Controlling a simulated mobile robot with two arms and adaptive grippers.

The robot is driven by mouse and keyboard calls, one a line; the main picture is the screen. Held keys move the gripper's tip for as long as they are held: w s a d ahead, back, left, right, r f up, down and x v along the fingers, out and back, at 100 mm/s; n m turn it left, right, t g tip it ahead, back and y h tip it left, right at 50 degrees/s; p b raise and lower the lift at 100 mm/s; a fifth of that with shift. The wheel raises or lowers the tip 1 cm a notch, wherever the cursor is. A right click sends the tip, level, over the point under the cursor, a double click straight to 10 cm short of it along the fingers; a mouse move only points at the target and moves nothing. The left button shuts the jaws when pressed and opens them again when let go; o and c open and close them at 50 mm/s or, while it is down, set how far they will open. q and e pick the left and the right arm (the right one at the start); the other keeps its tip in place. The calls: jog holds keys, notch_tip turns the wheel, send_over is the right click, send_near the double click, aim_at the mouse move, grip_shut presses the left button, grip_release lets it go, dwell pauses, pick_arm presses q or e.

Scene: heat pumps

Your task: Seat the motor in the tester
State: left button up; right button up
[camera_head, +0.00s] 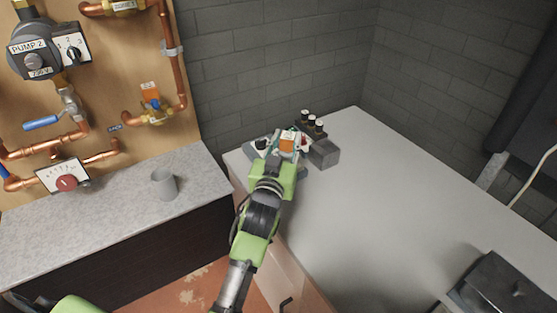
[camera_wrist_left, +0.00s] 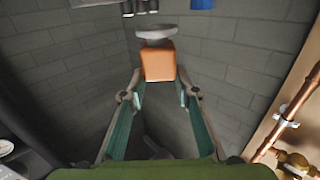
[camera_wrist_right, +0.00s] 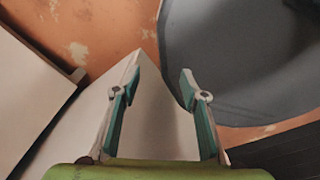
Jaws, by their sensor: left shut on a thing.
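My left gripper (camera_head: 287,146) is over the far left corner of the white-grey worktop, shut on an orange block-shaped part, which I take to be the motor (camera_head: 287,142). In the left wrist view the orange motor (camera_wrist_left: 158,63) sits at the fingertips, with a light grey disc (camera_wrist_left: 156,32) beyond it. A low grey device with a dial (camera_head: 262,145), perhaps the tester, lies beside and under the gripper, partly hidden. I cannot tell whether the motor touches it. My right gripper (camera_wrist_right: 158,85) is open and empty in the right wrist view.
A grey box (camera_head: 324,153) and dark cylinders with white tops (camera_head: 312,123) stand right beside the left gripper. A grey cup (camera_head: 164,184) stands on the left counter. A dark case (camera_head: 500,287) lies at the near right. The worktop's middle (camera_head: 365,210) is clear.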

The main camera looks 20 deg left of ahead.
aim_at(288, 151)
pick_arm(q)
jog(key=shift+w+r, duration=0.1)
jog(key=shift+w, duration=0.3)
jog(key=shift+w+f+b, duration=0.15)
jog(key=shift+f+b, duration=0.1)
jog(key=shift+b, duration=0.05)
notch_tip(288, 151, down, 4)
jog(key=b, duration=0.3)
jog(key=shift+r+b, duration=0.15)
jog(key=shift+b, duration=0.2)
jog(key=shift+r, duration=0.1)
jog(key=shift+p, duration=0.6)
dwell(1.0)
jog(key=shift+d+f, duration=0.1)
jog(key=shift+f, duration=0.3)
dwell(0.3)
jog(key=o, duration=1.3)
